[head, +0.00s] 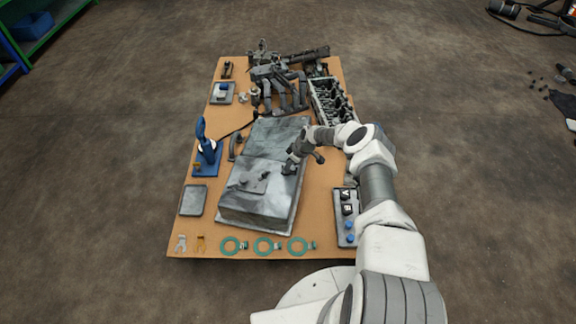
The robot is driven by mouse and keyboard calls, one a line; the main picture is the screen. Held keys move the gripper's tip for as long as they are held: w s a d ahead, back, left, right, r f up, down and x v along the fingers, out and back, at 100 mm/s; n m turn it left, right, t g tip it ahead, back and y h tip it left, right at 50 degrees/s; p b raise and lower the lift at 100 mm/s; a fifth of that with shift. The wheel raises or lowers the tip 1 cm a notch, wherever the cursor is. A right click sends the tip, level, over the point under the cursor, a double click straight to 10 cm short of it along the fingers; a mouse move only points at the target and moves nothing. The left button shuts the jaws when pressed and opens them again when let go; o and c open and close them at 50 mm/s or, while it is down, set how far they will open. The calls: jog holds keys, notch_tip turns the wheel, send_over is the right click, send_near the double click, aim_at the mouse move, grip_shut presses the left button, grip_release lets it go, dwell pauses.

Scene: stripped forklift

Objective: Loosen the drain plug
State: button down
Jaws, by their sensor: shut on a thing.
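A grey metal pan (258,208) lies upside down on the board, with a raised block (252,183) on its top. My gripper (290,169) is at the right side of the pan's top, shut on a small dark thing right at the pan's surface. The fingers hide most of this thing, and it is too small to tell whether it is the drain plug or a tool. I cannot make out the drain plug apart from it.
The brown board (325,190) is crowded. A blue-based stand (207,160) is on the left, an engine block (332,101) at the back right, and a grey tray (345,232) with small parts at the right. Green rings (263,246) lie along the front edge.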

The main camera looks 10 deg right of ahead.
jog(key=shift+w+d+f+n+g, duration=0.1)
jog(key=shift+n+g, duration=0.15)
jog(key=shift+n, duration=0.5)
jog(key=shift+d+f+n+g, duration=0.1)
jog(key=shift+n+g, duration=0.15)
jog(key=shift+n, duration=0.5)
jog(key=shift+n+y, duration=0.3)
jog(key=shift+n, duration=0.2)
jog(key=c, duration=0.9)
grip_release()
jog(key=shift+r, duration=0.15)
jog(key=shift+r, duration=0.3)
jog(key=p+v, duration=0.4)
jog(key=v, duration=0.4)
jog(key=p+v, duration=0.4)
jog(key=v, duration=0.4)
jog(key=shift+w+d+r, duration=0.15)
jog(key=shift+d+r, duration=0.1)
jog(key=shift+r, duration=0.05)
jog(key=shift+o, duration=0.3)
